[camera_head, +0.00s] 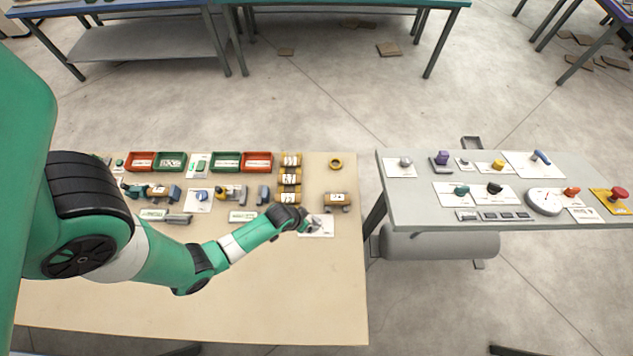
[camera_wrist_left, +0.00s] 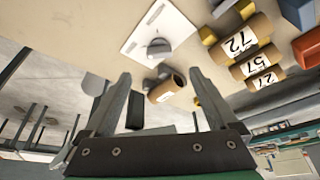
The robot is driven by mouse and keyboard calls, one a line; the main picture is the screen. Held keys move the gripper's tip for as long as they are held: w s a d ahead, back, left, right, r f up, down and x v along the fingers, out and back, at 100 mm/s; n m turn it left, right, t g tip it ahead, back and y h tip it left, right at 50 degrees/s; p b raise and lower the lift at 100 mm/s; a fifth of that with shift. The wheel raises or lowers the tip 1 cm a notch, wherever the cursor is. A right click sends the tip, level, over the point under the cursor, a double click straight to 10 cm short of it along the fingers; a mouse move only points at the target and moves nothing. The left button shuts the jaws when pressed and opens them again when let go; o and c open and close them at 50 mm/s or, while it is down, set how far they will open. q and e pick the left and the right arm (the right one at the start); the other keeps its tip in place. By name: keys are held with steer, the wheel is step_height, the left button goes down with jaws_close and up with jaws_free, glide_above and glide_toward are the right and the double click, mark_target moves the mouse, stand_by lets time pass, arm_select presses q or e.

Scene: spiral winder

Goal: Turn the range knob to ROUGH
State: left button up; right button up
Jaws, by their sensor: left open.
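A grey round knob (camera_wrist_left: 158,47) sits on a white plate (camera_wrist_left: 178,20) on the beige table in the left wrist view. The same white plate shows in the head view (camera_head: 322,233), partly hidden behind my left gripper (camera_head: 308,224). My left gripper is open and empty, and its two fingers (camera_wrist_left: 160,76) point toward the knob with it between and beyond their tips. The fingers look apart from the knob. Marks on the plate are too small to read, so I cannot tell the knob's setting or whether it is the range knob. My right gripper is out of view.
Red and green trays (camera_head: 257,162) line the back. A grey table (camera_head: 430,215) with several controls stands right, across a gap. The front table area is clear.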

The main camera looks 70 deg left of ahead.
mark_target(316, 221)
arm_select(q)
steer(key=b+x, duration=0.4)
steer(key=x, duration=0.6)
steer(key=shift+w+a+f+b, duration=0.1)
steer(key=shift+w+f+b, duration=0.1)
steer(key=shift+w+b, duration=0.15)
steer(key=c, duration=1.4)
steer(key=shift+o, duration=0.2)
